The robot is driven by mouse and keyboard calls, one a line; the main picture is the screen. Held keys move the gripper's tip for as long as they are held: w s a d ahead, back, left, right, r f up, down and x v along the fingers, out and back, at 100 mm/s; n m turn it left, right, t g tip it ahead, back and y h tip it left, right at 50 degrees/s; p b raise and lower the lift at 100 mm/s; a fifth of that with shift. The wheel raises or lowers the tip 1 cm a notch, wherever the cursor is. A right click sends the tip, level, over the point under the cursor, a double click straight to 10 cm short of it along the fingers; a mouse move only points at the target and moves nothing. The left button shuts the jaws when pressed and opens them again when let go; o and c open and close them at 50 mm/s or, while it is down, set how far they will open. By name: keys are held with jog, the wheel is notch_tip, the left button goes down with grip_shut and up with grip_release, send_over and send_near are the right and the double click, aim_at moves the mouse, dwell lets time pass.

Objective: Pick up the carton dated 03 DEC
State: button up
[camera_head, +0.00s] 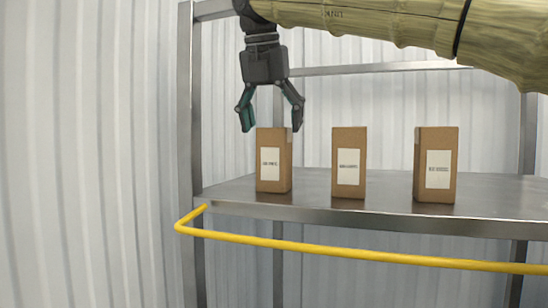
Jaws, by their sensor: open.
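Three brown cartons with white labels stand upright in a row on a metal shelf (390,184): a left carton (273,138), a middle carton (349,138) and a right carton (437,138). Each label bears a short line of dark print, too small to read, so I cannot tell which one is dated 03 DEC. My gripper (270,122) points down with its two fingers spread, above the left carton. Its fingertips are near the height of that carton's top, one toward each side. I cannot tell whether they touch it. Nothing is held.
A yellow rail (350,256) runs along the front, below the shelf edge. Metal posts (185,110) frame the rack at left and right. A crossbar (370,69) spans behind my arm. Gaps of bare shelf separate the cartons.

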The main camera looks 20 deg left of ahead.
aim_at(275, 141)
jog(key=shift+w+f+p, duration=0.1)
jog(key=shift+f+p, duration=0.2)
jog(key=shift+f, duration=0.05)
jog(key=p+x, duration=0.1)
jog(key=x, duration=0.2)
jog(key=shift+w+d+f, duration=0.1)
jog(key=shift+w+d, duration=0.05)
jog(key=shift+d, duration=0.05)
jog(key=shift+a+f, duration=0.1)
jog(key=shift+f, duration=0.2)
jog(key=c, duration=1.3)
